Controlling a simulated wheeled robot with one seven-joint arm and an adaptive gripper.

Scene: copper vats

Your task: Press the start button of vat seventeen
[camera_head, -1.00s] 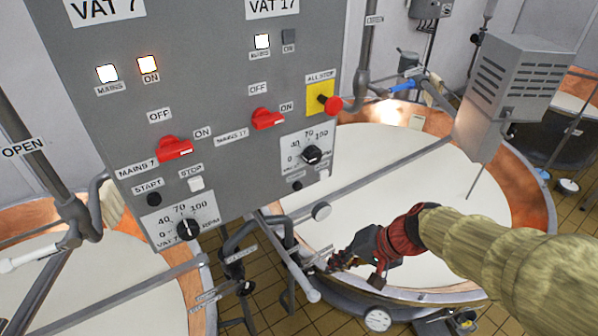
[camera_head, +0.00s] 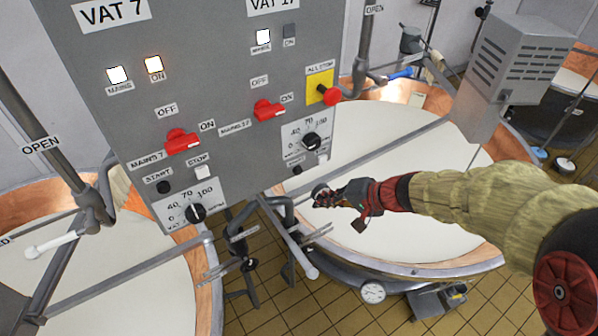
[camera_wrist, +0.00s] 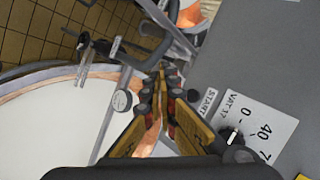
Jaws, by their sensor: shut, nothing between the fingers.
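The grey control panel (camera_head: 228,70) has a right-hand column labelled VAT 17. Low in it are a speed dial (camera_head: 311,142) and, below left, a small black start button (camera_head: 297,170). My gripper (camera_head: 318,196) is shut and empty, below and slightly right of that button in the head view, apart from it in the picture. In the wrist view, the closed fingers (camera_wrist: 162,72) point past the panel's edge toward the vat and floor.
Vat seventeen's red mains switch (camera_head: 268,109) and the red all-stop button (camera_head: 331,96) sit higher on the panel. Vat 7 controls are on the left. Pipes with valves (camera_head: 290,240) stand below the panel. A large copper vat (camera_head: 440,160) of white liquid lies behind my arm.

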